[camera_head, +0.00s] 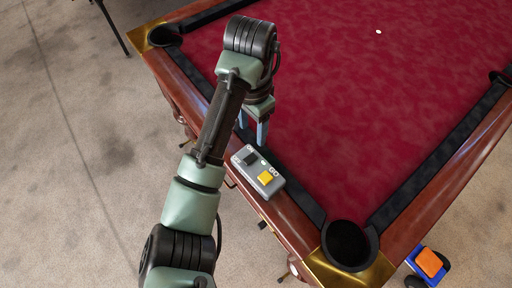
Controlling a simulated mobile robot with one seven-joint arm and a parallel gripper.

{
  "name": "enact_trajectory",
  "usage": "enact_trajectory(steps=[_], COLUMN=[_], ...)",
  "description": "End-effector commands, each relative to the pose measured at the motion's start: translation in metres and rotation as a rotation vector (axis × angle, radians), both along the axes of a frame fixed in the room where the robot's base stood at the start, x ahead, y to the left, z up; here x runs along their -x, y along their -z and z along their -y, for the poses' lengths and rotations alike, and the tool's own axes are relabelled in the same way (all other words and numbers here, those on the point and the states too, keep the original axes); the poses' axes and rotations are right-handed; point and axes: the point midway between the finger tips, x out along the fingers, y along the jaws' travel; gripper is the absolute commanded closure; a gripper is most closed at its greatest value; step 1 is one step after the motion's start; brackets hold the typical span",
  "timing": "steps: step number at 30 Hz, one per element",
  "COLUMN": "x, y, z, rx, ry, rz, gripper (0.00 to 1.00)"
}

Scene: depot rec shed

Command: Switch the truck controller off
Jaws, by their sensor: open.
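The truck controller (258,172) is a small grey box lying on the wooden rail of a pool table, near the corner pocket. Its top carries a yellow button, a dark switch or block, and small light markings too small to read. I cannot tell from this view which way the dark switch is set. My gripper (254,134) points down just behind the controller, over the cushion. Its two fingers are apart with nothing between them, and they look clear of the controller. My arm hides part of the rail to the left.
The pool table (350,90) has red cloth and dark cushions. A corner pocket (348,243) opens in front. A small white ball or spot (378,31) is far back on the cloth. A blue toy truck with an orange load (429,264) is on the floor at right.

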Motion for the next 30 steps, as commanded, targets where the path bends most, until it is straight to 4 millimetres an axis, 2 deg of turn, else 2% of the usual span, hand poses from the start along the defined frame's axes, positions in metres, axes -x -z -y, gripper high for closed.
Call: enact_trajectory(steps=[1,6,18,23,30], x=[0.001,0.0,0.0,0.0,-0.001], y=[0.014,0.046,0.107,0.117,0.118], z=[0.002,0.002,0.001,0.001,0.001], rx=[0.003,0.003,0.002,0.0,0.001], ry=[0.001,0.0,-0.001,-0.001,-0.001], rz=[-0.002,0.0,0.001,0.004,0.005], gripper=[0.43,0.43,0.43,0.43,0.43])
